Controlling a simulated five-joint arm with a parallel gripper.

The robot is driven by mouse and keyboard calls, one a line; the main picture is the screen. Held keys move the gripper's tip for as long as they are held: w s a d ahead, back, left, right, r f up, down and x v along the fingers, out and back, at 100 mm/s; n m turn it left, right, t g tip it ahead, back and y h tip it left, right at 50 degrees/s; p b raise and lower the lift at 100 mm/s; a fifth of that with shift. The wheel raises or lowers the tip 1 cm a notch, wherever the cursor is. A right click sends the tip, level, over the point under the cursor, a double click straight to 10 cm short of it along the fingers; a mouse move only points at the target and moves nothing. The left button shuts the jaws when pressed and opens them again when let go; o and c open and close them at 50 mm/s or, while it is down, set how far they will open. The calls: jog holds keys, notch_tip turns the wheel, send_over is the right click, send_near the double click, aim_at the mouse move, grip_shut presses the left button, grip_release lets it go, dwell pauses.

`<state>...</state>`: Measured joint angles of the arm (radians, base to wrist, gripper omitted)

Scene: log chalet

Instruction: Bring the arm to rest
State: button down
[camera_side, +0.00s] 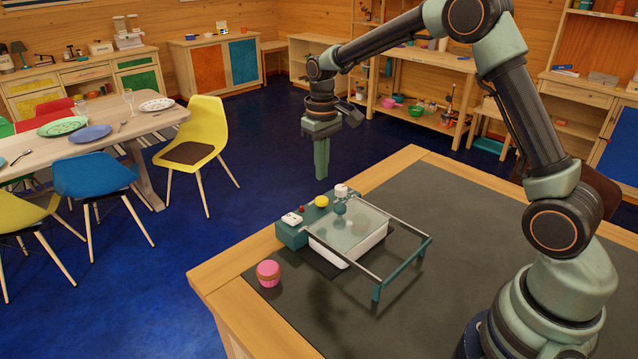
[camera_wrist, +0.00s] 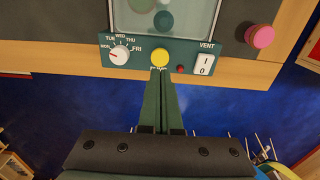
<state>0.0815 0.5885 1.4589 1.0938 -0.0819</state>
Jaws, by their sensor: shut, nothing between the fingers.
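My gripper (camera_side: 321,160) hangs from the arm above the far edge of the worktable, pointing down. Its two green fingers are together with nothing between them. In the wrist view my gripper (camera_wrist: 159,76) shows its fingertips near the yellow button (camera_wrist: 160,57) in the picture; they look apart from it in the side view. The arm is bent over the table, with its base at the table's right.
A green control panel (camera_side: 292,235) with a dial, yellow button and switch adjoins a glass-lidded white tray (camera_side: 345,250) on the worktable (camera_side: 450,215). The table's right part is clear. A dining table (camera_side: 85,140) with chairs stands beyond.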

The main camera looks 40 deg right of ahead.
jog(key=s+a+r+t, duration=0.2)
jog(key=s+r, duration=0.3)
jog(key=s, duration=0.4)
jog(key=s+a+r+t, duration=0.2)
jog(key=s+r, duration=0.4)
jog(key=s, duration=0.4)
jog(key=shift+s+r+t, duration=0.3)
jog(key=shift+t, duration=0.5)
jog(key=shift+w+r, duration=0.1)
jog(key=g, duration=0.6)
send_over(321, 199)
notch_tip(321, 199, down, 9)
jog(key=shift+f, duration=3.9)
